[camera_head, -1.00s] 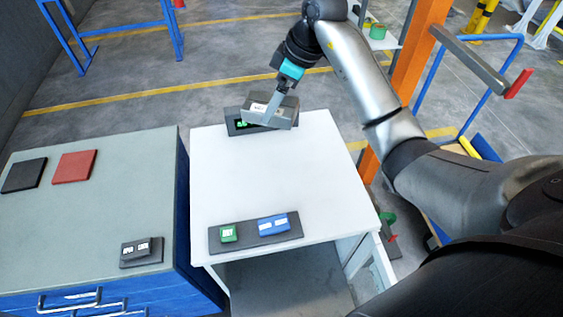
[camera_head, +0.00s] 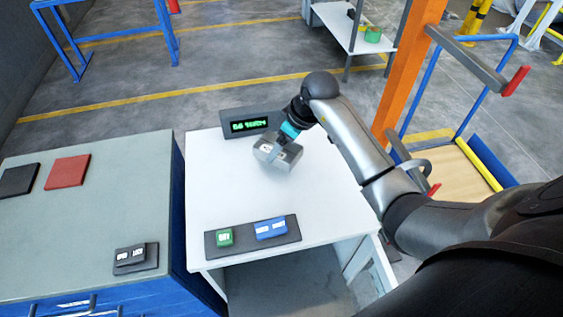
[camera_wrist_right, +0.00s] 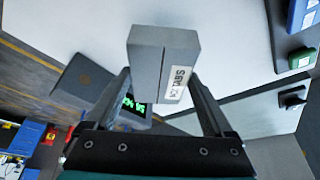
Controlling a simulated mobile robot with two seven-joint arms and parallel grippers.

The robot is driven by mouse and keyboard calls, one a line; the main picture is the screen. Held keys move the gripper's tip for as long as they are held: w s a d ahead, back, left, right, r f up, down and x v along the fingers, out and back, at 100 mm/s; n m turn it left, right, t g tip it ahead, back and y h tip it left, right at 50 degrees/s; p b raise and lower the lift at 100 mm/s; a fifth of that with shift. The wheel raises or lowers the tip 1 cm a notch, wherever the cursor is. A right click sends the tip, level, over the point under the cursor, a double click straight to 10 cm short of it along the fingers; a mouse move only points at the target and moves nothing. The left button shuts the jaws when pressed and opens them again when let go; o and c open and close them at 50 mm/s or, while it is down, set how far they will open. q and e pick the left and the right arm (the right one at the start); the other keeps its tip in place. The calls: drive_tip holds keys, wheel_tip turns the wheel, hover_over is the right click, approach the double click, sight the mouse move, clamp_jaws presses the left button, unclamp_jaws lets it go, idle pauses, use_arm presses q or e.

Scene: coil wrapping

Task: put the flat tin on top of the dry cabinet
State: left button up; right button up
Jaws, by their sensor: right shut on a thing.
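The flat tin (camera_head: 264,157) is a grey box with a white label. The dry cabinet (camera_head: 225,185) is the white cabinet with a green-lit display (camera_head: 249,125) at its far edge. My right gripper (camera_head: 277,152) is shut on the tin and holds it over the far middle of the white top. In the right wrist view the tin (camera_wrist_right: 148,65) sits between the two fingers, its label facing sideways. I cannot tell whether its underside touches the top. My left gripper is not in view.
A dark panel with a green block (camera_head: 224,237) and a blue block (camera_head: 270,229) lies along the cabinet's near edge. The blue drawer cabinet (camera_head: 95,225) on the left holds a red pad (camera_head: 67,171) and a black pad (camera_head: 19,180). The white top is clear around its middle.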

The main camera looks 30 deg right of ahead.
sight(289, 151)
drive_tip(key=shift+f+b, duration=0.65)
drive_tip(key=shift+f, duration=2.25)
drive_tip(key=shift+f, duration=0.1)
drive_tip(key=o, duration=1.3)
drive_tip(key=p+v, duration=0.3)
drive_tip(key=v, duration=0.8)
drive_tip(key=shift+s+d+r, duration=0.1)
drive_tip(key=shift+s+r, duration=0.1)
drive_tip(key=shift+r, duration=0.3)
